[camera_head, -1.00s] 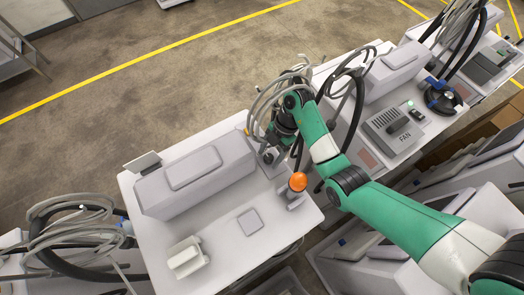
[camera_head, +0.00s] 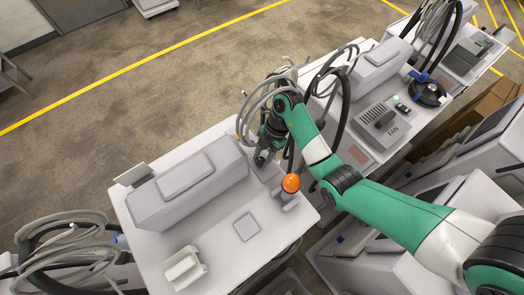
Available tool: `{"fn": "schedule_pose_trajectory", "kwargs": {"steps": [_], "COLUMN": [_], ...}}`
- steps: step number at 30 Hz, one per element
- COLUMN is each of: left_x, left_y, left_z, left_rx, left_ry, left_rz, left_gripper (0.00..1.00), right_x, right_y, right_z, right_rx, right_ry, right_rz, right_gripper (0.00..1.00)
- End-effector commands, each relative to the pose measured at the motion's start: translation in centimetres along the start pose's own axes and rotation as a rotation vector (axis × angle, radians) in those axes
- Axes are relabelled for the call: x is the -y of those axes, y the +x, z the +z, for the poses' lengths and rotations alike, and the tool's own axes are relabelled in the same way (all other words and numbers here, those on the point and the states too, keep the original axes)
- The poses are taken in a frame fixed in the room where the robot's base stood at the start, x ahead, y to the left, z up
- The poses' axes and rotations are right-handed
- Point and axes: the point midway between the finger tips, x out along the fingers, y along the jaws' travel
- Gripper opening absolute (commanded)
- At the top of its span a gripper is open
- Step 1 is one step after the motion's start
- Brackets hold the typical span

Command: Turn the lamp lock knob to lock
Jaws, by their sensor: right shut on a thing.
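An orange round lamp (camera_head: 291,183) stands on a small grey mount near the right edge of the white table (camera_head: 215,262). The green and white arm is my right one, and it reaches in from the lower right. My right gripper (camera_head: 263,159) points down at the table just up and left of the lamp. It is shut on the lamp lock knob, which is mostly hidden by the dark fingers, so its turn angle cannot be read. The gripper stays apart from the orange lamp. My left gripper is not in view.
A long grey box unit (camera_head: 187,183) lies left of the gripper. A flat grey pad (camera_head: 246,226) and a white block (camera_head: 184,267) lie in front. Looped grey hoses (camera_head: 262,103) hang close behind my wrist. A fan panel (camera_head: 382,126) sits on the neighbouring table.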

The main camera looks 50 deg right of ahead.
Motion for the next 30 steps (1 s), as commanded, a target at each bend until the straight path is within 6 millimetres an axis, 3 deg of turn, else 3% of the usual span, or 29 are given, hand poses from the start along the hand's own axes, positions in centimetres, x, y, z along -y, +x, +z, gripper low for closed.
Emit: {"fn": "schedule_pose_trajectory", "kwargs": {"steps": [30], "left_x": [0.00], "left_y": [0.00], "left_z": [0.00], "left_rx": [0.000], "left_ry": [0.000], "left_rz": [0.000], "left_gripper": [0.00], "right_x": [0.42], "right_y": [0.12], "right_z": [-0.26], "right_rx": [-0.002], "right_ry": [0.714], "right_rz": [0.296], "right_gripper": [0.00]}}
